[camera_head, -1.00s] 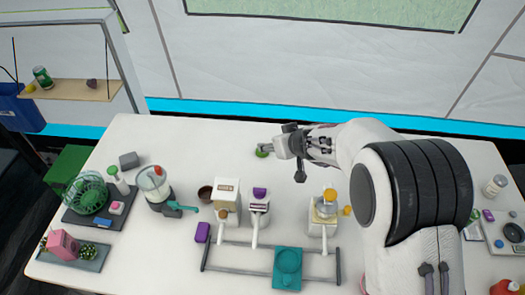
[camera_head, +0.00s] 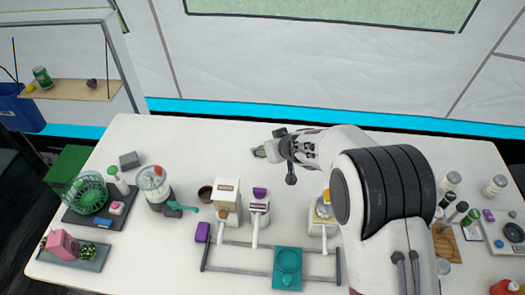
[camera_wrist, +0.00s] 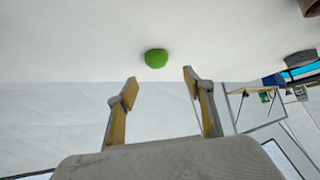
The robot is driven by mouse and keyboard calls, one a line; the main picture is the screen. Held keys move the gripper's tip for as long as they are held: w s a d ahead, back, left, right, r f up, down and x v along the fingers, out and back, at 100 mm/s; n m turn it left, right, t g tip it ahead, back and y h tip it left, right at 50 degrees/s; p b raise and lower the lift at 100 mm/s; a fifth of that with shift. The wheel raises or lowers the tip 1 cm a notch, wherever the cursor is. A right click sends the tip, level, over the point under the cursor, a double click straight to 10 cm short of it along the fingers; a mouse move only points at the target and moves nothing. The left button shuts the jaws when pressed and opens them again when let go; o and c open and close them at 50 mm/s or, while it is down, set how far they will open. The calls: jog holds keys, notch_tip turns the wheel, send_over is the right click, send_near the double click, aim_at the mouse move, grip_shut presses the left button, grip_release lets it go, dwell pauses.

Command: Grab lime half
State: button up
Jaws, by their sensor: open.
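The lime half (camera_wrist: 156,58) is a small green rounded thing on the white table. In the wrist view it lies just beyond my fingertips, near the middle of the space between them. My gripper (camera_wrist: 160,87) is open and empty, its two yellow-padded fingers apart on either side. In the head view my gripper (camera_head: 262,151) is low over the back middle of the table. A bit of green of the lime half (camera_head: 258,153) shows at its fingertips; the rest is hidden by them. I cannot tell there whether they touch it.
The white table (camera_head: 190,139) is clear around the lime half. A brown bowl (camera_head: 205,193), dispensers (camera_head: 226,196) and a blender (camera_head: 154,182) stand nearer the front. A grey block (camera_head: 129,160) is farther left. The tent wall (camera_head: 250,65) rises behind the table.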

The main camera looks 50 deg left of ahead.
jog(key=shift+a+f, duration=0.15)
jog(key=shift+f, duration=0.1)
jog(key=shift+w+a+f, duration=0.2)
jog(key=shift+a+f, duration=0.05)
jog(key=shift+f, duration=0.4)
jog(key=shift+w+a+f, duration=0.15)
jog(key=shift+a+f, duration=0.05)
jog(key=shift+f, duration=0.45)
jog(key=shift+x, duration=1.25)
jog(key=c, duration=1.1)
